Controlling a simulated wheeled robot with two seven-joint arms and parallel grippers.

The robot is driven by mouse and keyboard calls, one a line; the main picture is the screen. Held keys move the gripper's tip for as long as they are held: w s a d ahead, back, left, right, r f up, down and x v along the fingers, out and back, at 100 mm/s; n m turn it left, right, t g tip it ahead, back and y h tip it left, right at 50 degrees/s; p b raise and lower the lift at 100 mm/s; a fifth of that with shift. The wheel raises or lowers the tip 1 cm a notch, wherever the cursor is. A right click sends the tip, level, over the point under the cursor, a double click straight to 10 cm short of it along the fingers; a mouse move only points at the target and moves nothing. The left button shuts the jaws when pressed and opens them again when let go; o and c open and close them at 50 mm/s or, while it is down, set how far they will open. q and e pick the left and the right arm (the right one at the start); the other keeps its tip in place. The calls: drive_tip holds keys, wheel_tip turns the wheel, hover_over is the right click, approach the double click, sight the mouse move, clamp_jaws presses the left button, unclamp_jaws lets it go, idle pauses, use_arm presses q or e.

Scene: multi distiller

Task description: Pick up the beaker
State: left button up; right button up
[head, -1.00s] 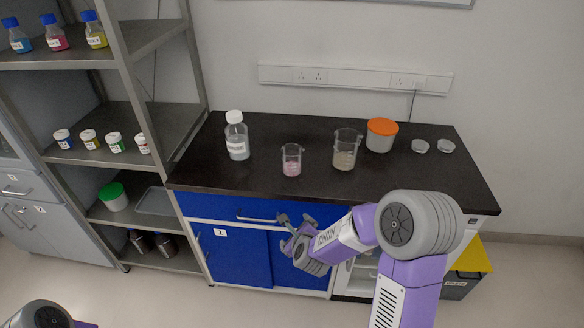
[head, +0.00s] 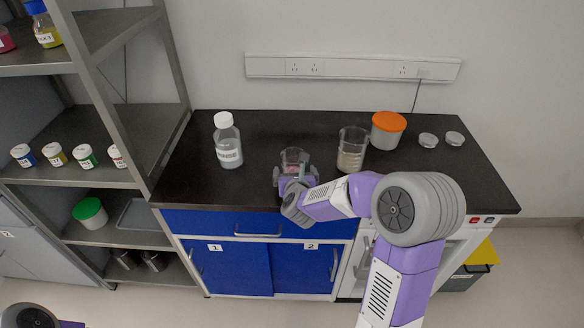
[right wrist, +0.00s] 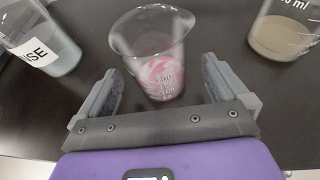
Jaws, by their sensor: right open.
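A small glass beaker with pink contents (head: 294,157) stands upright on the black bench top. A larger beaker with greyish-beige contents (head: 351,150) stands to its right. My right gripper (head: 294,176) is at the front side of the small beaker and partly covers its lower part in the head view. In the right wrist view the gripper (right wrist: 161,90) is open, and the pink beaker (right wrist: 152,45) stands just ahead of and between its fingertips, with no grip on it. The larger beaker (right wrist: 284,32) is to the right there. My left gripper is not in view.
A white-capped bottle (head: 228,142) stands left of the small beaker. An orange-lidded container (head: 387,130) and two small round dishes (head: 428,139) are at the back right. A metal shelf with small bottles (head: 86,156) is on the left. The bench's front left is clear.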

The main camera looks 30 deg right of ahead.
drive_tip(key=x, duration=0.4)
drive_tip(key=shift+w, duration=0.1)
drive_tip(key=shift+a, duration=0.1)
drive_tip(key=c, duration=1.1)
